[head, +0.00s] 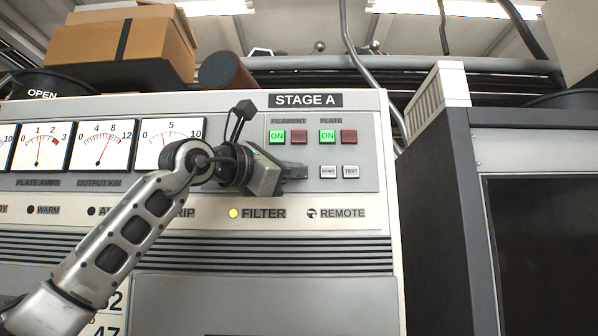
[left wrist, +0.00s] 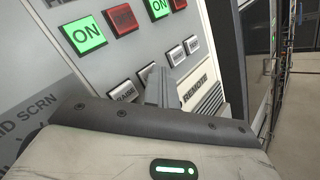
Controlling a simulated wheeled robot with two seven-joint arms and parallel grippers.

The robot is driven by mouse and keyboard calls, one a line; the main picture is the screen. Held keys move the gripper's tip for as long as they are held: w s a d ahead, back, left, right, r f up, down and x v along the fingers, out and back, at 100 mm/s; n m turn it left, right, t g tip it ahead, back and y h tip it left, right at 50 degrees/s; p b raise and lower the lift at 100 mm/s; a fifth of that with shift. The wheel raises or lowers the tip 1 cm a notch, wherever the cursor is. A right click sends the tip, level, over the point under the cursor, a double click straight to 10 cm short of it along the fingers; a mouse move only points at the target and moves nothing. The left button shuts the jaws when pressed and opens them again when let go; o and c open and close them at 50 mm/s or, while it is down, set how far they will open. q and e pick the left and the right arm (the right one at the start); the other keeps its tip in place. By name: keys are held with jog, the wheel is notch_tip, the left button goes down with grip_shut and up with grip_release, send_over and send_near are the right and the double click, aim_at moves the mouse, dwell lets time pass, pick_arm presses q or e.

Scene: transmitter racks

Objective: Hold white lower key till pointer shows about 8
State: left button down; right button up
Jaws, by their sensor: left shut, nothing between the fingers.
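The white lower key (left wrist: 147,73) shows in part in the left wrist view, beside the raise key (left wrist: 125,92); my finger partly covers it. In the head view both are hidden behind my left gripper (head: 298,171). That gripper is shut and empty, its tips at the white key row; in the left wrist view the finger (left wrist: 158,88) reaches the lower key, but I cannot tell if it presses. The output kW meter (head: 101,146) has its red pointer near 8. The meter to its right (head: 165,136) is partly covered by my arm. My right gripper is out of view.
Lit green ON keys (head: 277,137) and red keys (head: 349,137) sit above the white row. Two more white keys, including the test key (head: 351,172), lie to the right. A yellow filter lamp (head: 233,213) glows below. A dark cabinet (head: 440,210) stands at right.

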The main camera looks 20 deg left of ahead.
pick_arm(q)
jog(key=shift+s+f, duration=0.1)
dwell(0.6)
jog(key=shift+s+d+b, duration=0.2)
jog(key=shift+s+b, duration=0.4)
jog(key=shift+s, duration=0.05)
jog(key=s+b, duration=0.1)
jog(key=s, duration=0.1)
jog(key=s+d+b, duration=0.1)
jog(key=s+b, duration=0.1)
jog(key=shift+s+d, duration=0.2)
jog(key=shift+s, duration=0.2)
